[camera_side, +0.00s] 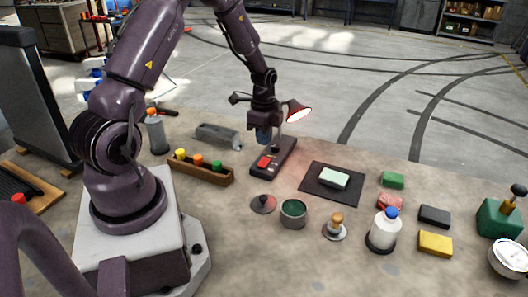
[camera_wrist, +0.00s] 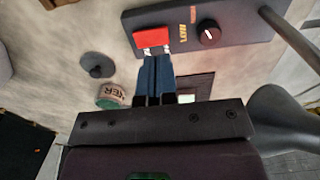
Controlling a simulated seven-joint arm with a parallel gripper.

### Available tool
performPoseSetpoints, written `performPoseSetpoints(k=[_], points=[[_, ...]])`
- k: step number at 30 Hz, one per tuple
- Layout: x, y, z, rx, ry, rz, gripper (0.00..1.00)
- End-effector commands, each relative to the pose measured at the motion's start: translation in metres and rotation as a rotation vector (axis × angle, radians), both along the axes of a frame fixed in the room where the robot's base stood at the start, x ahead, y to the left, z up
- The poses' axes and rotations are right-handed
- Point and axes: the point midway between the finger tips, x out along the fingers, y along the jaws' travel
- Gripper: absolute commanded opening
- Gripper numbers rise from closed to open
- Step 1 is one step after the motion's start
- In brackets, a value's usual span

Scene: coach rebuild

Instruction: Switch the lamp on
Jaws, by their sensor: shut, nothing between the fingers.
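The lamp has a dark base (camera_side: 285,155) with a red switch (camera_side: 264,162) at its near end, and a shade (camera_side: 298,111) above. The shade's underside looks bright white with a red rim, so the lamp appears lit. In the wrist view the base (camera_wrist: 240,18) shows the red switch (camera_wrist: 151,37) and a black knob (camera_wrist: 208,36). My gripper (camera_side: 263,139) is shut and empty, pointing down over the base close to the switch. In the wrist view its blue fingers (camera_wrist: 157,62) end right by the switch's edge; I cannot tell whether they touch it.
A wooden tray (camera_side: 213,176) with coloured pegs lies left of the base. A dark mat (camera_side: 348,190) bearing a pale block (camera_side: 334,179) lies to its right. A green-topped tin (camera_side: 293,212), a dark round lid (camera_side: 263,204) and a white bottle (camera_side: 384,229) stand nearer the camera.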

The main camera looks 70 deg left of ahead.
Motion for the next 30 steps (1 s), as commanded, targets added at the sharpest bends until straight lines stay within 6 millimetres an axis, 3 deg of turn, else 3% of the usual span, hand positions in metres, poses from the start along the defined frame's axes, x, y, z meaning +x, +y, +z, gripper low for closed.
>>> performPoseSetpoints(k=[3, 10, 30], points=[[-0.001, 0.000, -0.024, -0.001, 0.003, 0.000, 0.00], [0.000, 0.000, -0.048, 0.001, -0.001, 0.000, 0.00], [0.000, 0.001, -0.056, 0.000, 0.000, 0.001, 0.00]])
